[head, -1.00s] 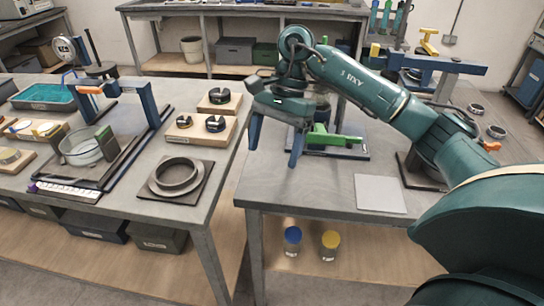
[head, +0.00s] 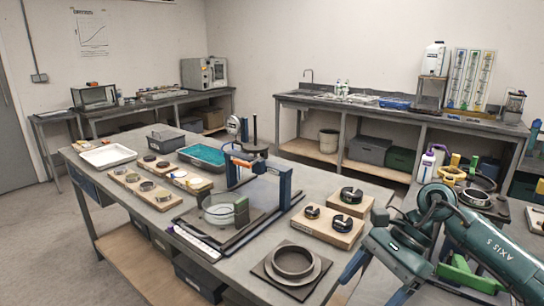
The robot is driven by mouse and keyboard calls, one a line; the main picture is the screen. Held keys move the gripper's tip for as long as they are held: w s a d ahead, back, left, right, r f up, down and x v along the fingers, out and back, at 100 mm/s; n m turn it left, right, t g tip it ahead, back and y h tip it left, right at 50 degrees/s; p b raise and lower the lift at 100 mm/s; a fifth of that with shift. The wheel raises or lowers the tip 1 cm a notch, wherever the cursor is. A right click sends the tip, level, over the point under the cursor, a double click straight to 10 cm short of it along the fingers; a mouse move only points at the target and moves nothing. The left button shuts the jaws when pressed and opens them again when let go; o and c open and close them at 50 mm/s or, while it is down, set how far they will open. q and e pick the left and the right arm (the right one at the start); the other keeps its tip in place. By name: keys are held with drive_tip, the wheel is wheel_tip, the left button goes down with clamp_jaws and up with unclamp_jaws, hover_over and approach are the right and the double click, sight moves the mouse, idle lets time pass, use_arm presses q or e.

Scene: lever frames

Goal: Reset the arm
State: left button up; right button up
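My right arm comes in at the lower right with its teal gripper (head: 376,284). Its two blue fingers are spread apart with nothing seen between them, over the gap at the right end of the long table. The gripper's lower part is near the frame edge. A blue lever frame (head: 284,186) with an orange-tipped arm (head: 240,162) stands on the long table, left of the gripper. A green part (head: 462,274) shows behind my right arm, partly hidden. My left gripper is not in view.
A grey ring on a square plate (head: 293,262) lies near the table's front edge. Wooden blocks with black rings (head: 335,223) stand behind it. A teal tray (head: 205,154) and white tray (head: 108,155) are farther left. Floor is clear at left.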

drive_tip(key=s+a+r+m+t+y+p, duration=0.1)
drive_tip(key=s+a+r+m+t+y, duration=0.1)
drive_tip(key=a+m+t+y, duration=1.45)
drive_tip(key=d+f+m+t+h, duration=0.2)
drive_tip(key=d+f+m+h, duration=0.25)
drive_tip(key=m+h, duration=0.6)
drive_tip(key=d+f+m+t+h, duration=0.1)
drive_tip(key=d+f+m+h, duration=0.35)
drive_tip(key=m, duration=1.15)
drive_tip(key=s+d+f+m+g+h, duration=0.1)
drive_tip(key=s+f+m+g+h, duration=0.1)
drive_tip(key=s+f+m, duration=0.3)
drive_tip(key=s+d+f+m+g+h+p, duration=0.1)
drive_tip(key=s+d+f+m+g+h, duration=0.1)
drive_tip(key=s+f+m, duration=0.4)
wheel_tip(320, 180, down, 4)
drive_tip(key=shift+s+f+m+g+h, duration=0.15)
drive_tip(key=shift+m+g+h, duration=0.45)
drive_tip(key=shift+g+h, duration=0.4)
drive_tip(key=shift+c, duration=0.4)
